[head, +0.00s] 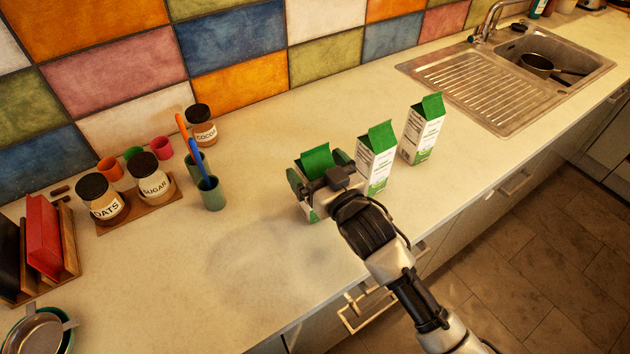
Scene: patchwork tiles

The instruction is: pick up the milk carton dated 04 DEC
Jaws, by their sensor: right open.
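Three green-topped milk cartons stand upright in a row on the counter. The left carton (316,160) is mostly hidden behind my right gripper (320,178), whose open fingers are at either side of its upper part. I cannot tell whether they touch it. The middle carton (376,162) stands just right of my gripper. The right carton (422,130) stands farther back, toward the sink. Small print shows on the middle and right cartons, but no date can be read on any of them. My left gripper is not in view.
A sink with a drainboard (468,84) lies at the back right, with a pan (537,65) in its basin. Jars, such as the sugar jar (150,178), cups and a green utensil holder (212,194) stand at the left. The front middle of the counter (250,275) is clear.

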